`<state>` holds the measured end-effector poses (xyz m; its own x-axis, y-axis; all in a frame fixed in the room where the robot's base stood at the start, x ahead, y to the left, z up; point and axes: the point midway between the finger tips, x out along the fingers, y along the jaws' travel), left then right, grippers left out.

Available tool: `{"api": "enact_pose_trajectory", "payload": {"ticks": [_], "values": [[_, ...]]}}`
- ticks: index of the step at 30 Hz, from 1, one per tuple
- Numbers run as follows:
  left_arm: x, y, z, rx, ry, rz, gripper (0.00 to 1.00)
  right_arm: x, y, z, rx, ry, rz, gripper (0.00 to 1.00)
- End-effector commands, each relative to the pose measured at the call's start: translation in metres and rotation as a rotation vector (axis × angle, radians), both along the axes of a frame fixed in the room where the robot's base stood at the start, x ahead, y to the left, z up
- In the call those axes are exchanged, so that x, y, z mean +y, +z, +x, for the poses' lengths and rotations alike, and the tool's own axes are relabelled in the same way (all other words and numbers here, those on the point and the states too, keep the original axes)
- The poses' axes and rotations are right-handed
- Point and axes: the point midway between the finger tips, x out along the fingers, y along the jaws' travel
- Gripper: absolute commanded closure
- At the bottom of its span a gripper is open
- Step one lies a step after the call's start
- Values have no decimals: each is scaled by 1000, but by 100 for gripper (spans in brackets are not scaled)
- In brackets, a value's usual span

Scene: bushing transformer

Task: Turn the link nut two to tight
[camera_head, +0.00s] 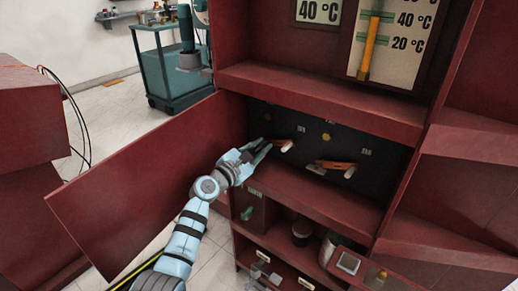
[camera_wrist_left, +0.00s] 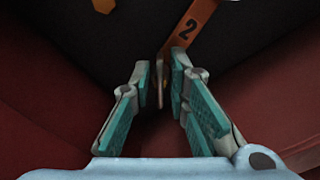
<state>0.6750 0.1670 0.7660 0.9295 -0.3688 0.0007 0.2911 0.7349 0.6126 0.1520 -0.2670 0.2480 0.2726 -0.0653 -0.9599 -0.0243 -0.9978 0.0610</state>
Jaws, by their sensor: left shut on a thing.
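An orange link (camera_wrist_left: 188,24) marked "2" slants across the top of the left wrist view against a dark panel. My left gripper (camera_wrist_left: 160,78) is at its lower end, shut on a thin, tan-orange piece that I take as link nut two (camera_wrist_left: 160,88); the fingers hide most of it. In the head view, my left gripper (camera_head: 265,147) reaches into the red cabinet, at the left orange link (camera_head: 283,144) on the dark panel. A second orange link (camera_head: 335,165) sits to its right. My right gripper is not in view.
The red cabinet door (camera_head: 140,180) stands open on the left. A red shelf (camera_head: 320,100) runs above the dark panel and a ledge (camera_head: 310,195) below it. Lower shelves hold a dark round container (camera_head: 301,232). A teal cart (camera_head: 180,75) stands behind.

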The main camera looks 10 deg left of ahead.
Motion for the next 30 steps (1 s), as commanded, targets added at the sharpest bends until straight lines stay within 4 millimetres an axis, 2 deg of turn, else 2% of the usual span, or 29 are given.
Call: {"api": "enact_pose_trajectory", "payload": {"ticks": [17,30], "values": [[-3,-6,-1,-198,-3,505,100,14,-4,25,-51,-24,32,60],[-3,-7,-1,-311,-2,789,100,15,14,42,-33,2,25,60]]}}
